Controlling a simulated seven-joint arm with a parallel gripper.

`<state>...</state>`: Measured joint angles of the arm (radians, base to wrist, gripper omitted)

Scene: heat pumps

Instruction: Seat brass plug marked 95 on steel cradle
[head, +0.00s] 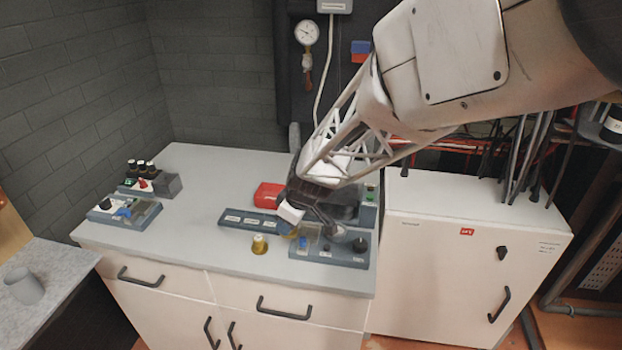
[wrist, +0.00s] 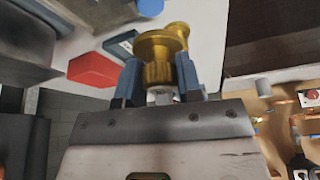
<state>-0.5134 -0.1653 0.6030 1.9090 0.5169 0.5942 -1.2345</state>
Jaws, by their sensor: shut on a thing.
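My gripper (wrist: 158,82) has its two blue fingers shut on a brass plug (wrist: 162,48), a flanged, ribbed piece held upright in the wrist view. No number is readable on it. In the head view my gripper (head: 300,228) is over the front right of the grey worktop, and the held plug is mostly hidden there. A steel cradle cannot be made out for certain; my gripper covers part of that area.
A panel (head: 350,263) with a blue part and black knob is close by at the front right. More control blocks (head: 130,212) stand at the left. The worktop's middle left is clear.

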